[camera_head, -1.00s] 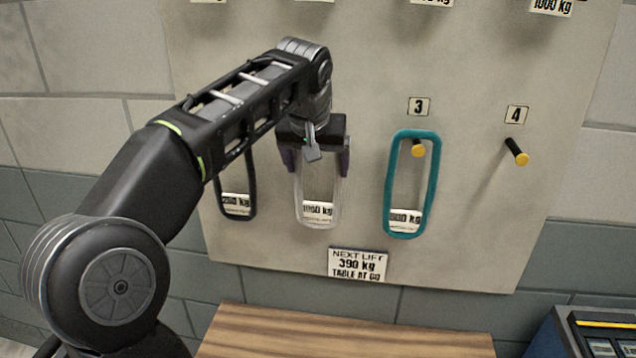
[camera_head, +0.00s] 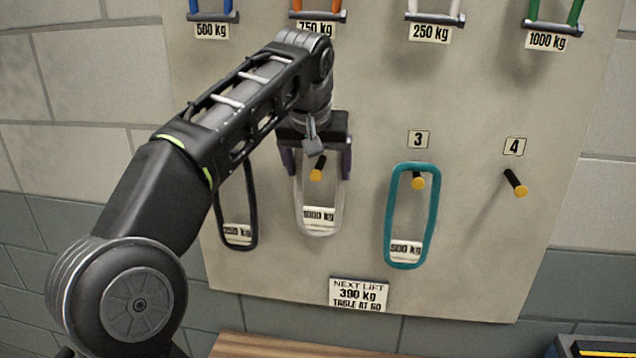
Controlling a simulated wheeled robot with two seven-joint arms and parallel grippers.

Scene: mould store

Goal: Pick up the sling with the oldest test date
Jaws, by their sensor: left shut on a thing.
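My left gripper (camera_head: 317,162) is shut on a white sling (camera_head: 299,200) at the board's middle peg. The sling's top is hidden behind the gripper. Its tag (camera_head: 319,217) seems to read 1000 kg. A yellow-tipped peg (camera_head: 317,172) shows inside the loop, just under the gripper; I cannot tell whether the sling is clear of it. A black sling (camera_head: 252,205), tagged about 250 kg, hangs to the left, its top hidden by my arm. A teal sling (camera_head: 390,222), tagged 500 kg, hangs on peg 3. The test dates are too small to read. My right gripper is not in view.
Peg 4 (camera_head: 515,183) is empty. Colored slings tagged 500, 750, 250 and 1000 kg show along the board's top. A sign (camera_head: 359,294) reads "NEXT LIFT 390 kg". A wooden surface (camera_head: 265,346) and a dark case (camera_head: 590,347) stand below.

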